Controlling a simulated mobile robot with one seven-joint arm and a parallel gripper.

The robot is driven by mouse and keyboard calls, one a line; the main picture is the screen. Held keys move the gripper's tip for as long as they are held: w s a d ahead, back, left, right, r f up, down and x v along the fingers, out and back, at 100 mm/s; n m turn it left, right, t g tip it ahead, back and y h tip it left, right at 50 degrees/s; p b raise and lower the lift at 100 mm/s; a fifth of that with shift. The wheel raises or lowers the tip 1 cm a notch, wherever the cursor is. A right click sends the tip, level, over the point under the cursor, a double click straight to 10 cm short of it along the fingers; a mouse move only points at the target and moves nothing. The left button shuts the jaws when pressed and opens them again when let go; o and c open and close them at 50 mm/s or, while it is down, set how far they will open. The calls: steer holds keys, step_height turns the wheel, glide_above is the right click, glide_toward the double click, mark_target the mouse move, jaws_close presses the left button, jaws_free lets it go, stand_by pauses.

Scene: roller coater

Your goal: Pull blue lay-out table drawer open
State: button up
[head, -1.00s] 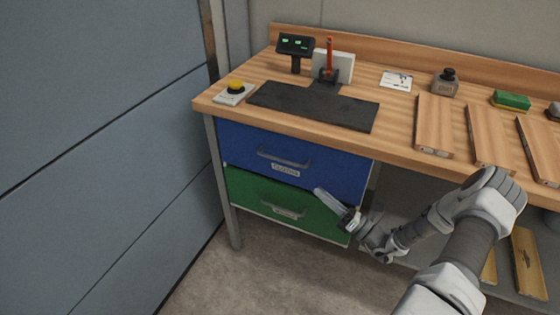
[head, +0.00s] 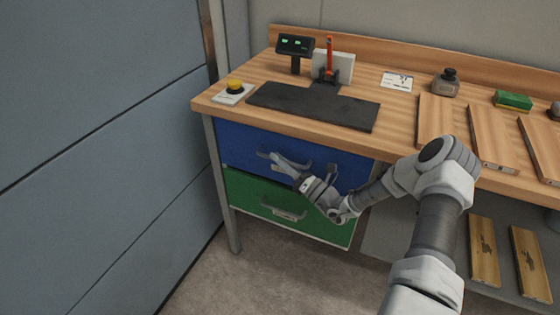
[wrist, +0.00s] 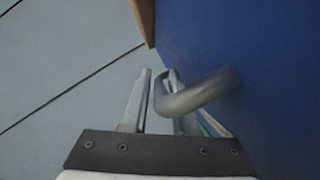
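The blue drawer (head: 345,165) is the upper drawer under the wooden table top and looks shut. Its grey bar handle (wrist: 207,92) shows large in the wrist view, rising from the blue front (wrist: 275,60) and curving in between my fingers. My gripper (head: 274,157) is at this handle in the head view, covering much of it and the label. In the wrist view my gripper (wrist: 160,75) has its two fingers apart, one on each side of the bar. The bar overlaps the right finger; whether it touches is unclear.
A green drawer (head: 240,190) with its own handle lies just below. A grey-blue wall (head: 90,150) stands to the left. The table top (head: 400,110) carries a black mat, a yellow button box and wooden boards. Floor in front of the drawers is clear.

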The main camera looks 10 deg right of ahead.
steer(key=shift+c, duration=0.3)
jaws_close()
stand_by(1.2)
